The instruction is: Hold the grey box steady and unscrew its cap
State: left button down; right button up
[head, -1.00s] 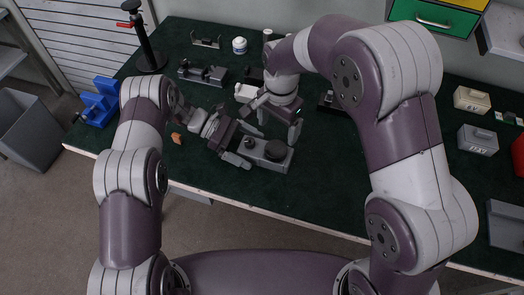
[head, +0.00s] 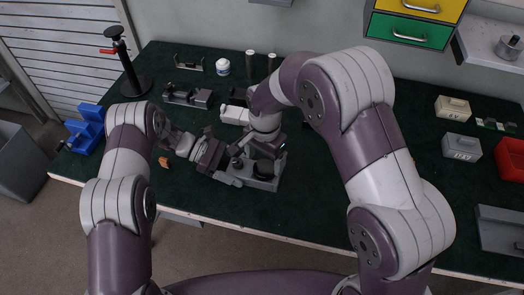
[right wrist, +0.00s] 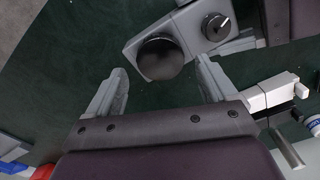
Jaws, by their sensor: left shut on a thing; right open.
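The grey box (head: 262,184) lies on the dark green bench top, with a round black cap (head: 264,170) on its upper face. In the right wrist view the grey box (right wrist: 188,28) also carries a smaller knob with a pointer mark (right wrist: 216,27) beside the black cap (right wrist: 160,58). My left gripper (head: 238,172) is shut on the box at its left end. My right gripper (head: 268,152) is open above the box. In the right wrist view its fingers (right wrist: 161,72) are apart, with the cap just beyond and between their tips, seemingly untouched.
A white block (head: 235,115) and a grey fixture (head: 187,97) stand behind the box. A blue vise (head: 86,130) and a black stand (head: 125,70) are at the left. A small orange piece (head: 164,161) lies near the left arm. Bench in front of the box is clear.

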jog(key=shift+f, duration=1.35)
jog(key=c, duration=1.1)
jog(key=n, duration=0.9)
jog(key=shift+r, duration=0.1)
jog(key=n, duration=1.5)
jog(key=shift+n, duration=0.4)
jog(key=n, duration=1.9)
jog(key=shift+n, duration=0.3)
